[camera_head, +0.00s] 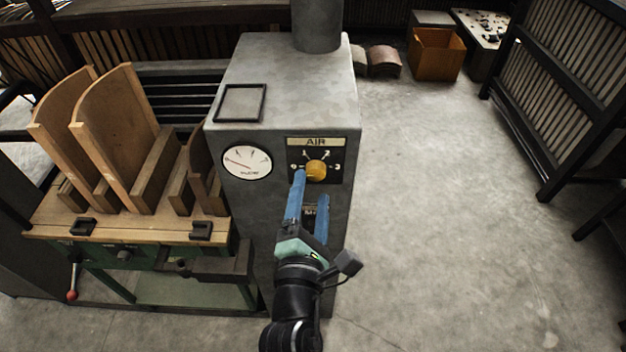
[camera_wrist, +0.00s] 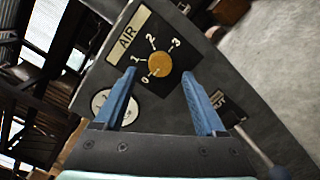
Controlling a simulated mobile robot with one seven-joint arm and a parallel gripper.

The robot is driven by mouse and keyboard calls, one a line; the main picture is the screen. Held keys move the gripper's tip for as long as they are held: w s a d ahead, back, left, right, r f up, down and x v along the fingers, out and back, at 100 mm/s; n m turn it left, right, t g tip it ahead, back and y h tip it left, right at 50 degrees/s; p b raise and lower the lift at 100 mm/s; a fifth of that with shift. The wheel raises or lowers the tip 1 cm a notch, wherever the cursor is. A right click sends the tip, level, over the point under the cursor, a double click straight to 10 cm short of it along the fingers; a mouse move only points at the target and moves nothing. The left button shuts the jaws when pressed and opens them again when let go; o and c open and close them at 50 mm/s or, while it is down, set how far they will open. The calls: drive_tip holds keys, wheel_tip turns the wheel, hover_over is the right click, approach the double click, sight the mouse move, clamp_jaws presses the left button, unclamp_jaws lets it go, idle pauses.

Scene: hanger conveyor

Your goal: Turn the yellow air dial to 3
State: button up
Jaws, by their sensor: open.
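The yellow air dial (camera_head: 317,170) is on a black plate marked AIR on the front of a grey metal cabinet (camera_head: 290,100). In the wrist view the yellow dial (camera_wrist: 160,64) has the marks 0, 1, 2 and 3 around it. Its pointer seems to be toward 0, but it is small. My gripper (camera_head: 309,188) has blue fingers and is open in front of the cabinet, just below the dial. In the wrist view my gripper (camera_wrist: 160,88) has one finger to each side of the dial, with nothing between them; contact cannot be told.
A round white gauge (camera_head: 246,162) is left of the dial. A workbench (camera_head: 130,226) with curved wooden pieces stands at the left. Open floor (camera_head: 460,200) lies to the right, with a dark slatted rack (camera_head: 560,100) beyond.

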sight(316, 171)
drive_tip(key=shift+w+d, duration=0.15)
drive_tip(key=shift+w, duration=1.15)
clamp_jaws()
